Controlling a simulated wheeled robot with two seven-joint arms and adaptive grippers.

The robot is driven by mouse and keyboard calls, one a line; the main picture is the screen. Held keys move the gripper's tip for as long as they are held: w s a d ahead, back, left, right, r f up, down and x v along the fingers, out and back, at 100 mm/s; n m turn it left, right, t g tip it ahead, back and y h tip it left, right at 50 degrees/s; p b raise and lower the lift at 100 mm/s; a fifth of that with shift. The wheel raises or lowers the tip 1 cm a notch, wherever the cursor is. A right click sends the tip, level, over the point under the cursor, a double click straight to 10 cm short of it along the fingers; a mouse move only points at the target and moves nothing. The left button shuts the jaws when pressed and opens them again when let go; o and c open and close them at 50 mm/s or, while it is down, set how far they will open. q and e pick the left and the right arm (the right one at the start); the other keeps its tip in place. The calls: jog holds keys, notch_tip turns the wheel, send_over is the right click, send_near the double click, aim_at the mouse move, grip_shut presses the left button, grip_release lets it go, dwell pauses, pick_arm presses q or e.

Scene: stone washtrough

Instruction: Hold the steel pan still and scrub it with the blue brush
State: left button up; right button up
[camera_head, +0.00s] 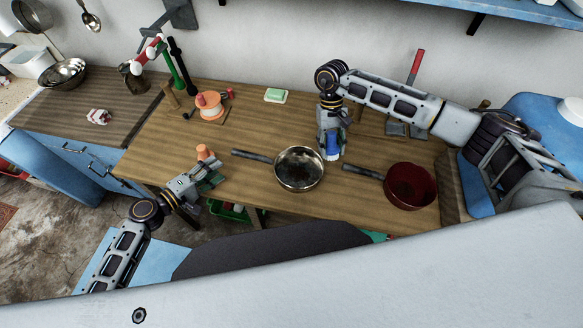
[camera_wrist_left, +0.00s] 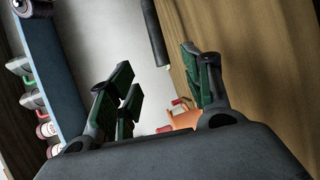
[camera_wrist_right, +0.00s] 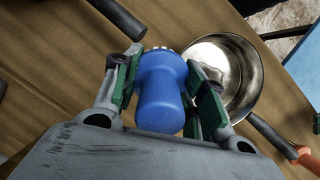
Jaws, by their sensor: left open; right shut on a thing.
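The steel pan (camera_head: 299,168) sits on the wooden table, its dark handle (camera_head: 252,156) pointing left. It also shows in the right wrist view (camera_wrist_right: 238,62). The blue brush (camera_wrist_right: 161,92) is held between the fingers of my right gripper (camera_wrist_right: 163,88); in the head view the brush (camera_head: 331,147) is just right of the pan, apart from its rim as far as I can tell. Its bristles are mostly hidden. My left gripper (camera_head: 213,177) is open and empty, left of the pan handle's end, near the table's front edge; its spread fingers show in the left wrist view (camera_wrist_left: 160,95).
A dark red pan (camera_head: 409,187) stands to the right, its handle pointing left. An orange-and-white spool (camera_head: 209,106) and a green-and-white block (camera_head: 276,95) lie farther back. The table between them is clear.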

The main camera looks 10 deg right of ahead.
aim_at(240, 153)
pick_arm(q)
jog(key=shift+p+x, duration=0.35)
jog(key=shift+x, duration=5.5)
grip_shut()
jog(key=shift+f, duration=0.1)
